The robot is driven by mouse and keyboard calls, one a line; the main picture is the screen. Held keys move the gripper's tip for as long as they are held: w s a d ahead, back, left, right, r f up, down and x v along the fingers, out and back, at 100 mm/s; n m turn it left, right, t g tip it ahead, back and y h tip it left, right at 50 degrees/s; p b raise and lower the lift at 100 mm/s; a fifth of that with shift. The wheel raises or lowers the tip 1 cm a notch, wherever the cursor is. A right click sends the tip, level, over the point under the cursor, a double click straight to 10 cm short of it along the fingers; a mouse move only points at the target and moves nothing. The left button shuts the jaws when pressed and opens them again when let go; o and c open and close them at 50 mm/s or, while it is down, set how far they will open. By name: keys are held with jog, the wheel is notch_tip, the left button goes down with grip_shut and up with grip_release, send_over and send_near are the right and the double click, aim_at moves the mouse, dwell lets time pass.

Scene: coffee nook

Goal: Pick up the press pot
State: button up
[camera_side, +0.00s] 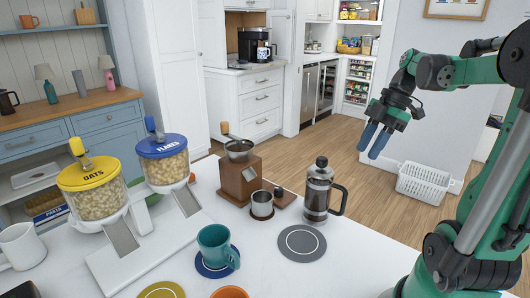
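The press pot (318,192) is a glass and dark metal cylinder with a black handle on its right side. It stands upright on the white counter, behind a grey round coaster. My gripper (373,143) is in the air to the right of the pot and higher in the picture, with its two blue fingers pointing down. The fingers are apart with a gap between them, and nothing shows between them. The gripper does not touch the pot.
A wooden coffee grinder (241,180) and a small metal cup (262,204) stand left of the pot. The grey coaster (302,243) is bare. A teal mug (215,246) and cereal dispensers (95,190) stand farther left. A white basket (425,184) is on the floor behind.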

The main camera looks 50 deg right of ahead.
notch_tip(320, 180, down, 2)
send_over(342, 212)
jog(key=d, duration=0.2)
jog(key=f, duration=0.6)
jog(key=shift+s+f, duration=0.2)
jog(key=shift+f, duration=0.05)
jog(key=shift+x, duration=2.65)
jog(key=shift+s+d, duration=0.1)
jog(key=shift+s, duration=0.15)
grip_shut()
